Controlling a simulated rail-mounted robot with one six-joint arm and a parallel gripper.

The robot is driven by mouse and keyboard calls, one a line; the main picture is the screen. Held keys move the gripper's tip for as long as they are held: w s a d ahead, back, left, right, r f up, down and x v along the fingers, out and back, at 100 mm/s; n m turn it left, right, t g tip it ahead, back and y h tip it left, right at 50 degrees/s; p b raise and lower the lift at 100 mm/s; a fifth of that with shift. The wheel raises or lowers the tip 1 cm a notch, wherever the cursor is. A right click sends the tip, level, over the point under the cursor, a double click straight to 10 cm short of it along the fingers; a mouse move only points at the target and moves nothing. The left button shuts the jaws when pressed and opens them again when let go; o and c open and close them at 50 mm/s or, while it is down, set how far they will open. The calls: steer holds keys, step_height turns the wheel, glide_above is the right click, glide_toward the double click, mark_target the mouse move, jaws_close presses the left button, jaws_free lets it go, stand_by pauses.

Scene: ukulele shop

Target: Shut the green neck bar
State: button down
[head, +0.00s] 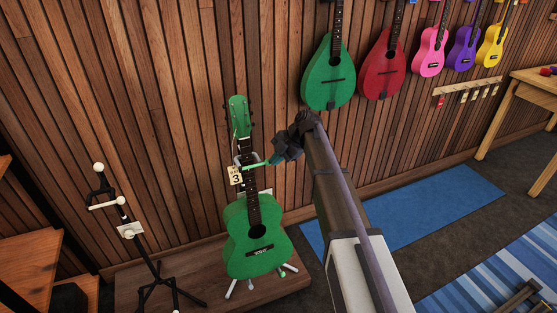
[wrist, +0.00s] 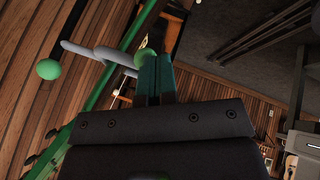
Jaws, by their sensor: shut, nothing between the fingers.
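A green guitar (head: 257,236) stands upright on a stand against the wooden wall. A grey yoke (head: 238,159) with a thin green bar (head: 254,165) sits at its neck, beside a tag marked 3 (head: 235,176). The bar appears to reach across the front of the neck toward my gripper. My gripper (head: 270,160) is shut and empty, just right of the neck. In the wrist view, its teal fingers (wrist: 155,75) are close to a grey prong (wrist: 112,56) and a green rounded end (wrist: 145,55); I cannot tell whether they touch. Another green ball (wrist: 48,69) is at the left.
A black stand with white ends (head: 127,225) is on the left, on the low wooden platform (head: 200,290). Green (head: 330,75) and red (head: 382,68) instruments hang on the wall. A blue mat (head: 410,210) lies on the floor to the right, beside a wooden table (head: 535,90).

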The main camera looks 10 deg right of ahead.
steer(key=shift+w+a+r, duration=0.1)
steer(key=shift+w+a, duration=0.15)
steer(key=shift+a, duration=0.3)
steer(key=s+d+r+p, duration=0.3)
steer(key=d+r+p, duration=0.6)
steer(key=shift+d, duration=0.15)
